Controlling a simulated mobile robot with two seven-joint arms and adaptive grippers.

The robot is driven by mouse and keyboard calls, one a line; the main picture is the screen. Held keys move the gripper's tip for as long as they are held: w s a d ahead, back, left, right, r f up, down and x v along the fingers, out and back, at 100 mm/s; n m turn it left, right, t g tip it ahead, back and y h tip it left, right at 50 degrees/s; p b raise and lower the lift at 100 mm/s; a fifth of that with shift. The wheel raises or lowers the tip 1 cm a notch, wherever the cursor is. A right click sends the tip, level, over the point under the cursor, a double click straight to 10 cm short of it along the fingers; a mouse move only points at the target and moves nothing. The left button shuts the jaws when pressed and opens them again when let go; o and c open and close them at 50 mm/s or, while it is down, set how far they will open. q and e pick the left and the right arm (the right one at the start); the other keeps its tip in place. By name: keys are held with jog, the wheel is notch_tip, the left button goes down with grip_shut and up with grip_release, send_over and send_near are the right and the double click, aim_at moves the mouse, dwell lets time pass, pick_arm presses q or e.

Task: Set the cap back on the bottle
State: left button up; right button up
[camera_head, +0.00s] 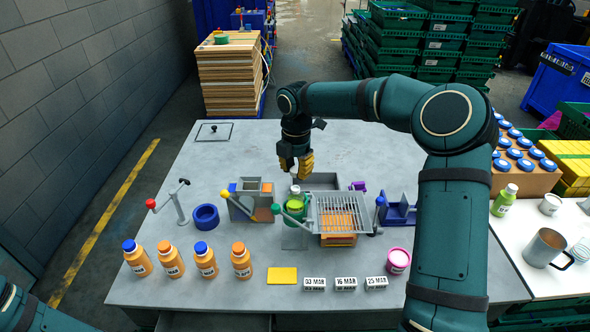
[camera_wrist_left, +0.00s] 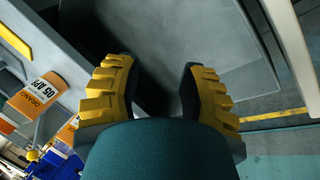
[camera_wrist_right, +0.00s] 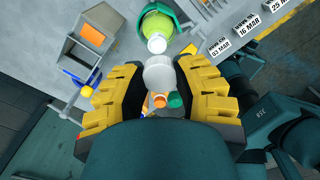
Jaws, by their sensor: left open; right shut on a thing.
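My right gripper (camera_head: 296,163) is shut on a white cap (camera_wrist_right: 158,74), which shows between its yellow fingers in the right wrist view. A bottle (camera_head: 295,207) with a green body stands upright in a green holder on the table. Its white neck (camera_wrist_right: 156,44) shows in the right wrist view just beyond the cap, apart from it. In the head view the gripper is above and slightly behind the bottle. My left gripper (camera_wrist_left: 160,85) is open and empty, away from the bottle; its fingers are not in the head view.
A wire rack (camera_head: 340,212) over a box stands close to the bottle's right, and a grey divided bin (camera_head: 247,205) to its left. Several orange bottles (camera_head: 205,261) line the front left. A yellow sponge-like block (camera_head: 282,276) and date blocks (camera_head: 345,284) lie in front. The table's back left is mostly clear.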

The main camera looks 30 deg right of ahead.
aim_at(295, 191)
jog(key=shift+w, duration=0.2)
jog(key=shift+s+f+b, duration=0.15)
jog(key=shift+f+b, duration=0.7)
jog(key=shift+b, duration=0.15)
notch_tip(295, 191, down, 2)
jog(key=shift+f+b, duration=0.1)
jog(key=shift+b, duration=0.9)
jog(key=shift+f+b, duration=0.4)
jog(key=shift+f, duration=0.6)
jog(key=shift+p, duration=0.3)
jog(key=shift+f+p, duration=0.3)
